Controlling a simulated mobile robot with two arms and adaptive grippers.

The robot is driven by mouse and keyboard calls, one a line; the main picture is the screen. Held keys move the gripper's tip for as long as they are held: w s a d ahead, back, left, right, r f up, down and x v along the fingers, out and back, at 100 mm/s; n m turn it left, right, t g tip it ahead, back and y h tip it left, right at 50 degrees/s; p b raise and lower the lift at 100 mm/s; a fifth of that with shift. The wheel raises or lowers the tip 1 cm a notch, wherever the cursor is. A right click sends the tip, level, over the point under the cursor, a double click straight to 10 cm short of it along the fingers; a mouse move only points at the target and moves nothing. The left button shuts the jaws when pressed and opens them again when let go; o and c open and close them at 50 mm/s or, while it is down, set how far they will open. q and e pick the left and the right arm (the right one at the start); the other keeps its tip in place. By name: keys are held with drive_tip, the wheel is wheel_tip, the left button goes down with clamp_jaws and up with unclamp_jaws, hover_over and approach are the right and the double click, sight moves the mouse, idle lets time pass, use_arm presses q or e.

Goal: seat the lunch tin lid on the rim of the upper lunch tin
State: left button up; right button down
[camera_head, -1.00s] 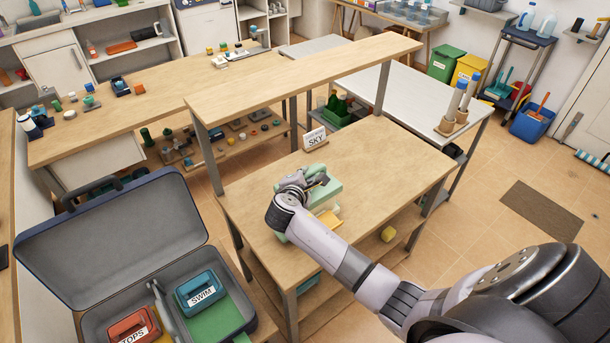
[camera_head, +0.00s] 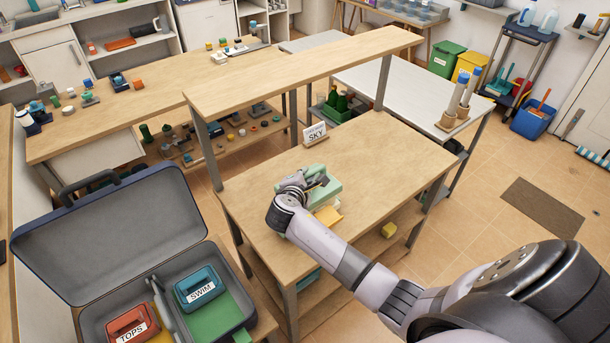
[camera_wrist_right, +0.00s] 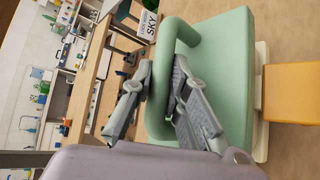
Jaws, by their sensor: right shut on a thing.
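A pale green lid-like piece with a thick loop handle (camera_wrist_right: 168,85) is on the wooden workbench; in the head view the green piece (camera_head: 328,189) is partly behind my right gripper (camera_head: 316,181). In the wrist view my right gripper (camera_wrist_right: 162,78) is shut on the handle, one finger on each side. A cream edge (camera_wrist_right: 262,100) shows along the green piece's far side, with a yellow-orange block (camera_wrist_right: 292,92) beyond it. I cannot tell the upper tin's rim apart, nor whether the green piece touches it. My left gripper is not in view.
A sign reading SKY (camera_head: 315,134) stands behind the green piece. A raised wooden shelf (camera_head: 300,75) runs over the bench's back. An open suitcase (camera_head: 110,235) with SWIM and TOPS boxes lies at left. The bench's right part (camera_head: 390,160) is clear.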

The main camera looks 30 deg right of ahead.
drive_tip(key=c, duration=1.5)
unclamp_jaws()
drive_tip(key=shift+o, duration=0.2)
drive_tip(key=shift+s+a, duration=0.2)
drive_tip(key=v, duration=1.1)
drive_tip(key=shift+a, duration=0.15)
drive_tip(key=shift+s+r, duration=0.1)
drive_tip(key=shift+r, duration=0.05)
